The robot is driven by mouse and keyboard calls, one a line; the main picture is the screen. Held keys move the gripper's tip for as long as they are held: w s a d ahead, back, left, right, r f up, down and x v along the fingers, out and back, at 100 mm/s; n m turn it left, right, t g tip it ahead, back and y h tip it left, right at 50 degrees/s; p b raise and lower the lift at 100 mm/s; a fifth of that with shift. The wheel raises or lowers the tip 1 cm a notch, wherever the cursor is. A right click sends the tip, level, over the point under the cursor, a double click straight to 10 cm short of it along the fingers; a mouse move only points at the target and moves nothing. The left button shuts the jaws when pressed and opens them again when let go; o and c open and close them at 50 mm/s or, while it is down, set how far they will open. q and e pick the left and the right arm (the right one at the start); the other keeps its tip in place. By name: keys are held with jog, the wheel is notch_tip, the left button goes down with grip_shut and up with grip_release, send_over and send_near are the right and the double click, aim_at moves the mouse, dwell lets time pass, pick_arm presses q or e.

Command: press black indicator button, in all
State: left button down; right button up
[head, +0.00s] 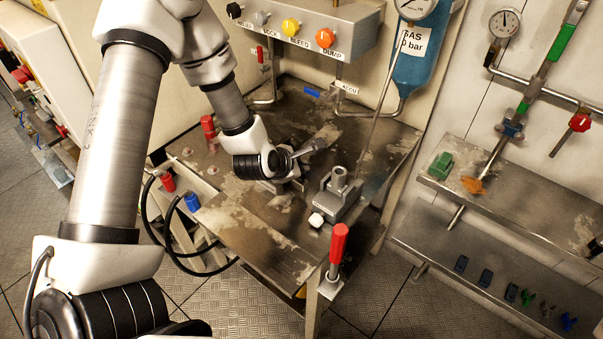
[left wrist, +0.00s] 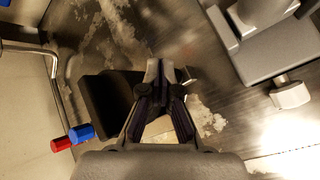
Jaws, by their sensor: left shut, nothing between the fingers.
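In the head view a black button (head: 234,10) sits at the left end of the row on the grey wall panel (head: 300,33). Grey, yellow and orange knobs stand to its right. My left gripper (head: 316,146) is low over the stained metal table, well below the panel and apart from the black button. In the left wrist view my left gripper (left wrist: 165,75) is shut, with nothing held. A dark patch or block (left wrist: 107,105) shows beside the fingers; I cannot tell which. My right gripper is in neither view.
A grey hand-pump block (head: 338,199) with a white knob (head: 316,220) stands right of my gripper. A red lever (head: 338,243) rises at the table's (head: 265,235) front corner. A blue gas bottle (head: 413,65) and pipes stand at the back right.

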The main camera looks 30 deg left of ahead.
pick_arm(q)
jog(key=shift+r+p, duration=1.7)
jog(key=shift+r, duration=0.75)
